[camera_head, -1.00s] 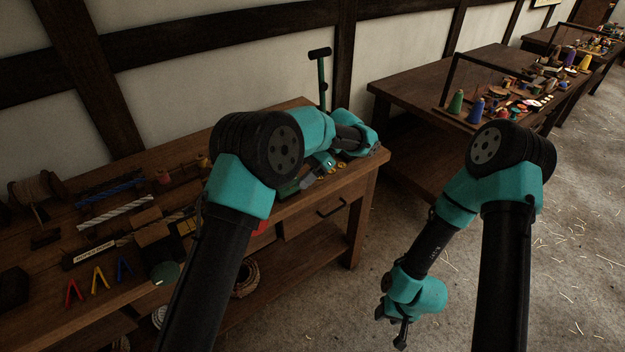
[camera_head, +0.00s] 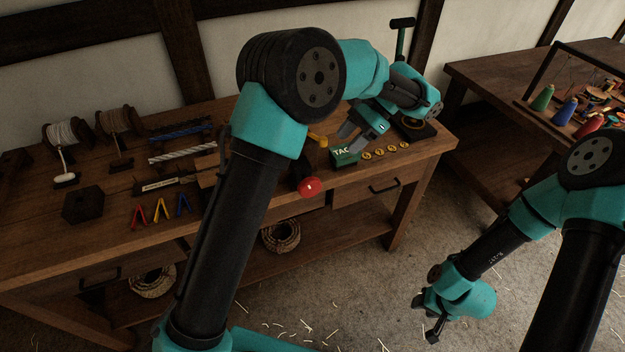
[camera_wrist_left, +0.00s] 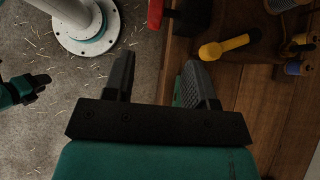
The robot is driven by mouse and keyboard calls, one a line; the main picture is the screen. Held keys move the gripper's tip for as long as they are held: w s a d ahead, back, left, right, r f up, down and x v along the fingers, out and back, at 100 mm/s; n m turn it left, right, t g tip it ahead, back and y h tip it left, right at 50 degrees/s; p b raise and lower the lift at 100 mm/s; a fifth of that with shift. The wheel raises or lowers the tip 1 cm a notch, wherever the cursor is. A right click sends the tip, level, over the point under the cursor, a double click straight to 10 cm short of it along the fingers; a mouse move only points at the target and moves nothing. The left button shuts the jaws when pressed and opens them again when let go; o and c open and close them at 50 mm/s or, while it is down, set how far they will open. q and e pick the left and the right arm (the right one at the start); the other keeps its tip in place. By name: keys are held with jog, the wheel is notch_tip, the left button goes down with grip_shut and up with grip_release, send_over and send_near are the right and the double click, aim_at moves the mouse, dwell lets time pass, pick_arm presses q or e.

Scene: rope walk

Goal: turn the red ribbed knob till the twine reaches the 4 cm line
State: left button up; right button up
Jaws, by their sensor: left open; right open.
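The red ribbed knob (camera_head: 309,187) sticks out at the bench's front edge, right of my left arm's dark link. It also shows at the top of the left wrist view (camera_wrist_left: 155,14). My left gripper (camera_head: 347,138) is open and empty, above the bench, up and right of the knob. In the left wrist view the knob lies beyond my two fingertips (camera_wrist_left: 157,62), apart from them. My right gripper (camera_head: 435,322) is open and empty, low over the floor at the right. I cannot make out the twine's end or the 4 cm line; my left arm covers part of that area.
A green tack box (camera_head: 345,155) and several yellow discs (camera_head: 380,153) are close to my left gripper. A yellow-handled tool (camera_wrist_left: 222,47) lies right of my fingers. Two spools (camera_head: 65,135), rope samples (camera_head: 182,150) and coloured clips (camera_head: 160,209) fill the bench's left.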

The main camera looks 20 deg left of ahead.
aim_at(311, 179)
pick_arm(q)
jog(key=s+a+r+t+h, duration=0.2)
jog(key=s+a+r+h, duration=0.1)
jog(key=a, duration=0.1)
jog(key=shift+s+r+t+h, duration=0.3)
jog(key=shift+s+r, duration=0.1)
jog(key=shift+f, duration=0.1)
jog(key=x, duration=1.7)
jog(key=shift+a, duration=0.2)
jog(key=shift+c, duration=0.4)
jog(key=c, duration=0.8)
jog(key=shift+c, duration=0.2)
jog(key=shift+d+y, duration=0.1)
jog(key=shift+y, duration=0.3)
